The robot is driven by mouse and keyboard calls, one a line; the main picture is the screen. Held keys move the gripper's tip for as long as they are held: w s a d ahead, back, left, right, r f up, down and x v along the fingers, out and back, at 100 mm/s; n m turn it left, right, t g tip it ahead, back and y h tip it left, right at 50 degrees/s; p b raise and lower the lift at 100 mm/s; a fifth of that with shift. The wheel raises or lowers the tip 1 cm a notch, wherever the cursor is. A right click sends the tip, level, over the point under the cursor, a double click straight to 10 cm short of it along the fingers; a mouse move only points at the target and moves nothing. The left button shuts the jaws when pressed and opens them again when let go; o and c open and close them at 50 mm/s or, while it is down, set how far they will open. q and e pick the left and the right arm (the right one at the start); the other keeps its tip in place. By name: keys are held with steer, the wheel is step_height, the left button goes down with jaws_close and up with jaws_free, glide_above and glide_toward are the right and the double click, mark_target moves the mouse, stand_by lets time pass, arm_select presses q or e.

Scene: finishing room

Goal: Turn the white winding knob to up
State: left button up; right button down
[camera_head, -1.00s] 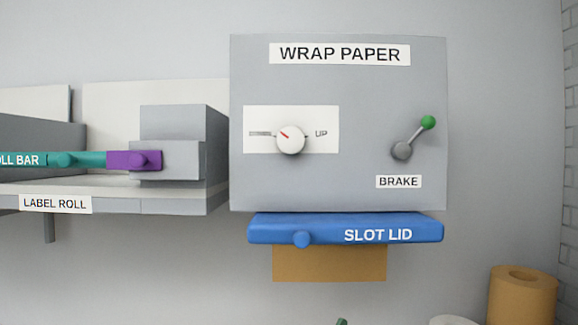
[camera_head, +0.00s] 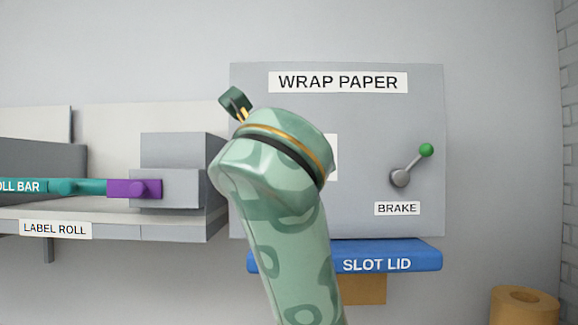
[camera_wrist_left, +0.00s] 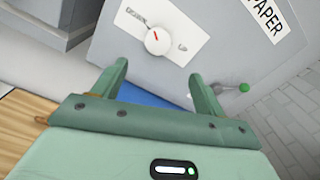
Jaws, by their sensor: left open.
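The white winding knob (camera_wrist_left: 157,41) shows in the left wrist view on a white plate (camera_wrist_left: 180,24) of the grey wrap paper box. Its red mark points up and left, away from the UP label at its right. My left gripper (camera_wrist_left: 160,84) is open and empty, with its two fingers apart below the knob in that view and not touching it. In the head view my green arm covers the knob and most of its plate. My right gripper is not in view.
The brake lever (camera_head: 411,166) with a green ball is on the right of the box (camera_head: 375,215). The blue slot lid (camera_head: 345,256) is below. The label roll shelf (camera_head: 120,231) with a purple-ended bar (camera_head: 122,188) stands left. A brown roll (camera_head: 524,306) is at lower right.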

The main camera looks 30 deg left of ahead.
arm_select(q)
steer(key=p+x, duration=0.2)
steer(key=x, duration=1.2)
steer(key=shift+w+a+p, duration=0.2)
steer(key=shift+a+p, duration=0.1)
steer(key=shift+p, duration=0.1)
steer(key=shift+f, duration=0.1)
steer(key=c, duration=1)
